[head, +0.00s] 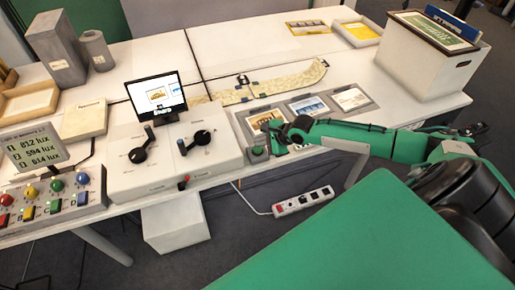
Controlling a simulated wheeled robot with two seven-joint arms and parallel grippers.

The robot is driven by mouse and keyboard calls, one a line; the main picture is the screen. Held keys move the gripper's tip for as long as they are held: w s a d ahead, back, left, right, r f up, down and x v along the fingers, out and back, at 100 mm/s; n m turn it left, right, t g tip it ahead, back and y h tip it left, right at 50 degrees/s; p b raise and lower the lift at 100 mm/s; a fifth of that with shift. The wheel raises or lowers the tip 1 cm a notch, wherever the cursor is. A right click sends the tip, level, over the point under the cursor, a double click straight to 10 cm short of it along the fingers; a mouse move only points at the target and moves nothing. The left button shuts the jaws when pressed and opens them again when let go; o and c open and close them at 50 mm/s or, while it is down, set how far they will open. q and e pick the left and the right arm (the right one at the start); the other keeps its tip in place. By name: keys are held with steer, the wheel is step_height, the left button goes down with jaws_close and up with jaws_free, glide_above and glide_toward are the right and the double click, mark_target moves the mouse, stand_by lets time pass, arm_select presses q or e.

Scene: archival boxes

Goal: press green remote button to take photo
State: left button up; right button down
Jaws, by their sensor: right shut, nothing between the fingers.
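A small remote with a round green button (257,151) sits at the front edge of the table, right of the white control box. My right gripper (269,132) reaches in from the right and is shut and empty. Its tips are just above and to the right of the green button; I cannot tell whether they touch it. My left gripper is not in view.
A monitor (156,97) stands behind the white lever box (158,165). A tray of picture cards (307,105) lies behind my right gripper. A button panel (52,203) is at the left, an archival box (432,58) at the back right. A power strip (303,201) lies below the table.

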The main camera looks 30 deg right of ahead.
mark_target(261, 149)
steer(key=shift+f, duration=0.1)
steer(key=shift+f+p, duration=0.25)
steer(key=shift+p, duration=0.05)
steer(key=shift+f, duration=0.6)
stand_by(0.8)
steer(key=shift+r, duration=0.1)
steer(key=shift+r+p, duration=0.85)
steer(key=shift+p, duration=0.4)
step_height(261, 149, up, 5)
steer(key=p, duration=0.6)
